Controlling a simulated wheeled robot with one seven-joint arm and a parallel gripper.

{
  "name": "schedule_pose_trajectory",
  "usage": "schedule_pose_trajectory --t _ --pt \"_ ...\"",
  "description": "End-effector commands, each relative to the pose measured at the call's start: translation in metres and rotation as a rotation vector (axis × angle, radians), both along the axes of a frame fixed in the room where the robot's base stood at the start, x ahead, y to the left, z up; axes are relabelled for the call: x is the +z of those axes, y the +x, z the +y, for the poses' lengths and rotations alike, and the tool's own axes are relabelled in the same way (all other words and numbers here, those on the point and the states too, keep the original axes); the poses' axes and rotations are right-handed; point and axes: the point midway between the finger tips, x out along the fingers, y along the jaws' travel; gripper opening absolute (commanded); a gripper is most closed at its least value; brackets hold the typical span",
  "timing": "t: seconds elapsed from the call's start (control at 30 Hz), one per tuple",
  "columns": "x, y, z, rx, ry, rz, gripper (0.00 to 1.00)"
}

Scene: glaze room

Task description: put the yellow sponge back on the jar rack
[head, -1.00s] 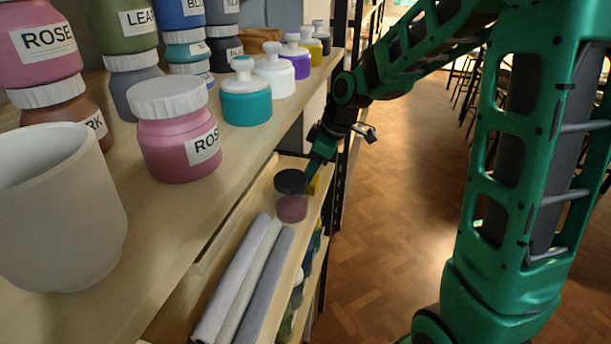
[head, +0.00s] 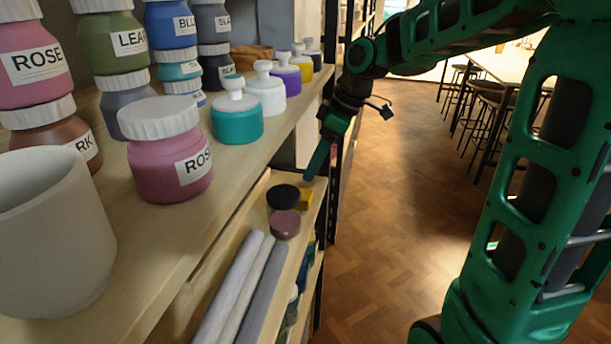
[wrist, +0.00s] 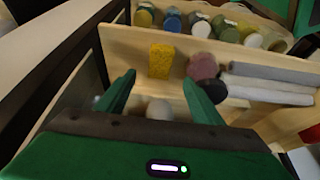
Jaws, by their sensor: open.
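The yellow sponge (head: 306,194) lies on the lower wooden shelf, partly hidden behind the dark-lidded jar in the head view. In the wrist view, the sponge (wrist: 161,61) stands out beyond the fingertips, roughly centred between them. My gripper (head: 311,174) is just above the sponge in the head view and apart from it. The wrist view shows its two green fingers (wrist: 160,83) spread, with nothing between them. A row of jars (wrist: 198,25) shows past the sponge in the wrist view; I cannot tell whether this is the jar rack.
Grey rolls (head: 238,285) lie nearer on that shelf. The upper shelf (head: 150,245) holds a white pot (head: 50,235) and labelled jars (head: 170,165). The floor (head: 390,220) is clear.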

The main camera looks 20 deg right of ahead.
Motion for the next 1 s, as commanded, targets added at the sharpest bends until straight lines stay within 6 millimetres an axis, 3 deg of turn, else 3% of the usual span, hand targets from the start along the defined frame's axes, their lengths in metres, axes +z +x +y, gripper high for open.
schedule_pose_trajectory --t 0.13,0.4,0.53,0.67,0.8,1.0 --pt "0.013 -0.003 -0.004 0.0 -0.001 -0.002 0.61" --pt "0.017 -0.006 -0.007 -0.01 -0.001 0.003 0.61" --pt "0.012 -0.026 -0.024 -0.133 -0.013 0.044 0.61" --pt "-0.002 -0.075 -0.061 -0.42 -0.033 0.136 0.61" --pt "-0.023 -0.149 -0.1 -0.803 -0.052 0.25 0.61" --pt "-0.051 -0.243 -0.131 -1.25 -0.069 0.375 0.61"
